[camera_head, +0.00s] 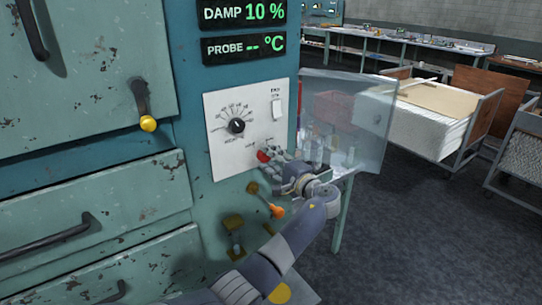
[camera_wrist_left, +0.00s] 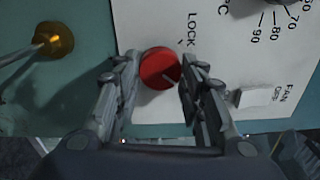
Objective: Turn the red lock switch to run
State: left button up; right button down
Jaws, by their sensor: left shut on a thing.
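The red lock switch (camera_head: 263,155) is a round knob low on the white control panel (camera_head: 222,160). In the left wrist view the red switch (camera_wrist_left: 158,68) sits between my two fingers, beside the word LOCK, with a short dark line on its face. My left gripper (camera_head: 270,157) is at the panel and shut on the red switch; its fingers (camera_wrist_left: 157,85) flank it on both sides. The fingers hide part of the switch and nearby print in the head view, and I cannot read a run mark. My right gripper is out of view.
A black dial (camera_head: 237,126) and a white fan switch (camera_head: 277,108) share the panel. A clear sheet (camera_head: 350,115) stands right of the cabinet. Open floor lies to the right.

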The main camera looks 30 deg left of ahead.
pick_arm(q)
jog(key=shift+m, duration=0.5)
jog(key=o, duration=1.1)
jog(key=shift+d, duration=0.15)
jog(key=v, duration=1.1)
jog(key=shift+s+d, duration=0.1)
jog(key=shift+d, duration=0.3)
jog(key=shift+d+f, duration=0.1)
jog(key=shift+f, duration=0.05)
